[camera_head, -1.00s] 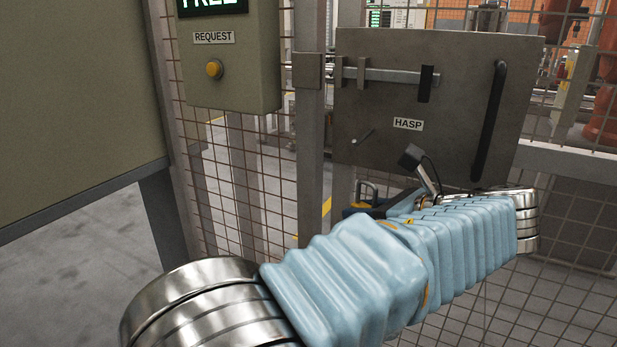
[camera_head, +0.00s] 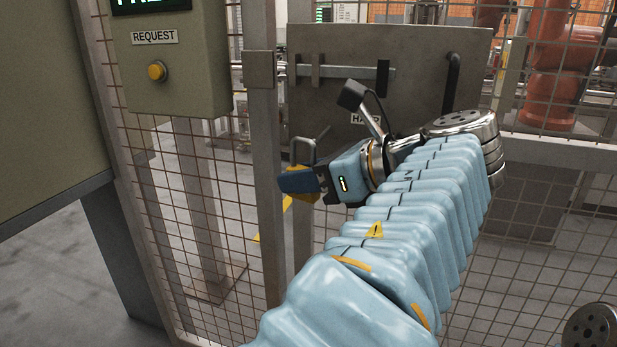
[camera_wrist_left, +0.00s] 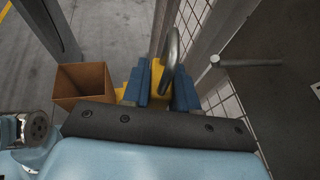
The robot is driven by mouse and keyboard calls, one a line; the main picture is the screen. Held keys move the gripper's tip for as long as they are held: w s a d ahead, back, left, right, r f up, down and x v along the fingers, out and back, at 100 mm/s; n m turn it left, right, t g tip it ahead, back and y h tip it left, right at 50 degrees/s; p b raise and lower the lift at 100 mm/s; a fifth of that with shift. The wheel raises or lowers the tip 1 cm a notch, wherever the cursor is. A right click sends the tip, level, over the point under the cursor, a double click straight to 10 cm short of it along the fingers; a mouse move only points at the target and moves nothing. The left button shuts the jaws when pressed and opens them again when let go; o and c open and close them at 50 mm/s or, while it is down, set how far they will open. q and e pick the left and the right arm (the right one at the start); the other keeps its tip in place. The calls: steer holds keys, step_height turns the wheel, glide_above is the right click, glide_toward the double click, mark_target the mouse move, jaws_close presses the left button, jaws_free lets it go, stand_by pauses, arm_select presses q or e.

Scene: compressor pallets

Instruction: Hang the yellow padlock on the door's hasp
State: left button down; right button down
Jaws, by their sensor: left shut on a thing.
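My left gripper (camera_head: 312,181) is shut on the yellow padlock (camera_head: 305,197), its blue fingers covering most of the body. The padlock's grey shackle stands up above the fingers. The left wrist view also shows the padlock (camera_wrist_left: 156,76) between the blue fingers, shackle upward. The grey door (camera_head: 425,85) is behind the gripper, its HASP label (camera_head: 360,119) partly hidden by my wrist. The hasp pin (camera_head: 322,133) sticks out from the door close to the shackle in the head view. In the left wrist view the pin (camera_wrist_left: 250,62) is right of the shackle, apart from it. My right gripper is out of view.
A control box with a yellow REQUEST button (camera_head: 157,71) is at the left. A fence post (camera_head: 266,160) and wire mesh stand beside the door. A sliding bolt (camera_head: 345,71) and black handle (camera_head: 452,85) are on the door. An open brown box (camera_wrist_left: 82,84) shows below.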

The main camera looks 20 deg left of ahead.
arm_select(q)
steer(key=w+f+p, duration=0.1)
steer(key=w+p, duration=0.1)
steer(key=w, duration=0.4)
steer(key=shift+w+d+p, duration=0.15)
steer(key=shift+p, duration=0.15)
steer(key=shift+f, duration=0.1)
stand_by(0.7)
steer(key=c, duration=0.8)
jaws_free()
steer(key=shift+d, duration=0.1)
